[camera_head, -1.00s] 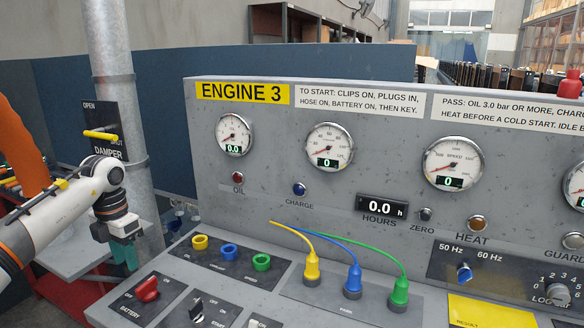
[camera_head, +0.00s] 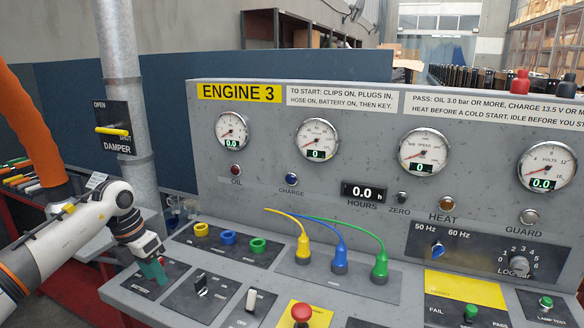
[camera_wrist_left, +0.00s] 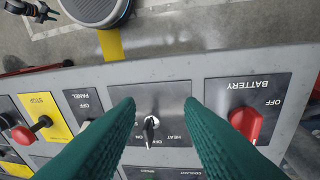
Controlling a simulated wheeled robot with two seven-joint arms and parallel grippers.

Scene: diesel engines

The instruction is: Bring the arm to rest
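My left gripper (camera_head: 152,272) hangs over the front left of the grey engine console (camera_head: 290,185), in front of the battery panel (camera_head: 140,287). In the left wrist view its two green fingers (camera_wrist_left: 160,103) are spread apart with nothing between the tips. Past them shows a black switch (camera_wrist_left: 150,128) on a panel marked HEAT, ON and OFF. I cannot tell how far the fingertips are above the console.
Yellow (camera_head: 303,245), blue (camera_head: 340,260) and green (camera_head: 380,265) plugs stand in the park strip. A red button (camera_head: 301,313) rises from the console's front. A damper lever (camera_head: 112,130) is on the pole at left. Tools lie on a red bench (camera_head: 25,180) behind my arm.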

